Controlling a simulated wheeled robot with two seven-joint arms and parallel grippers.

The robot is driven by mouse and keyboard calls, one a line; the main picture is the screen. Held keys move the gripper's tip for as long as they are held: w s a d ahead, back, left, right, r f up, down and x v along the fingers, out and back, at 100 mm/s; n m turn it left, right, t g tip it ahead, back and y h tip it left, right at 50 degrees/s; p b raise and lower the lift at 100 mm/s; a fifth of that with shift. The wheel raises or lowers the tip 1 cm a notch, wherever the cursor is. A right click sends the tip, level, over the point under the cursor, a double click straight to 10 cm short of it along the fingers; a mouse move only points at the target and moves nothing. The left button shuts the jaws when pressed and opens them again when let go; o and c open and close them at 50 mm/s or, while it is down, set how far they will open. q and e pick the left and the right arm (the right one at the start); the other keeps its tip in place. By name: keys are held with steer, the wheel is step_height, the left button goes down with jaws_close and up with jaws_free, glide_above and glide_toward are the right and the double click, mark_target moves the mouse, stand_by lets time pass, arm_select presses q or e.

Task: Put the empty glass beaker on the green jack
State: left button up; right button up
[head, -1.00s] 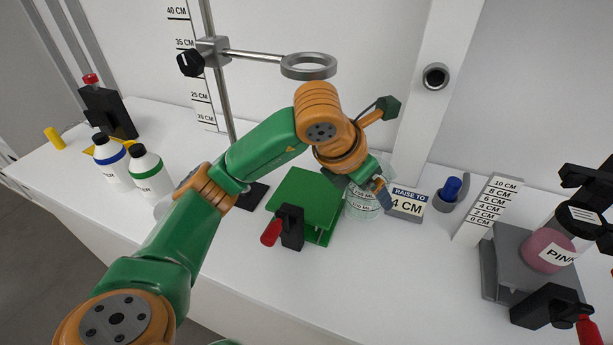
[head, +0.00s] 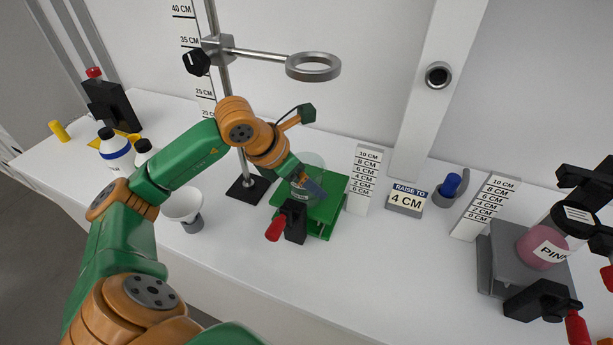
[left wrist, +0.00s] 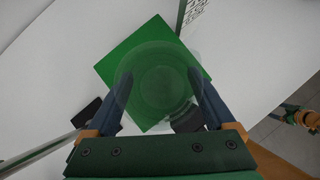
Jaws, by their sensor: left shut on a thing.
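The clear glass beaker (head: 311,165) is over the green jack (head: 333,192) in the head view. My left gripper (head: 307,189) is shut on the beaker, with its dark blue fingers on either side of it. In the left wrist view the beaker (left wrist: 160,88) shows as a clear round shape between the fingers (left wrist: 163,90), with the green jack plate (left wrist: 125,62) behind it. I cannot tell whether its base touches the plate. The jack has a black block with a red knob at its front. My right gripper is not in view.
A ring clamp (head: 313,67) on a stand hangs above the jack. A white scale (head: 363,180) stands right beside the jack, with a "RAISE TO 4 CM" sign (head: 406,200) further right. A grey jack (head: 500,262) holds a pink jar (head: 541,247). A white funnel (head: 183,204) stands left.

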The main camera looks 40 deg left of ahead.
arm_select(q)
steer(key=shift+f, duration=0.15)
steer(key=o, duration=1.2)
steer(key=shift+c, duration=0.2)
steer(key=shift+r, duration=0.2)
steer(key=v, duration=1.2)
steer(key=shift+b, duration=0.35)
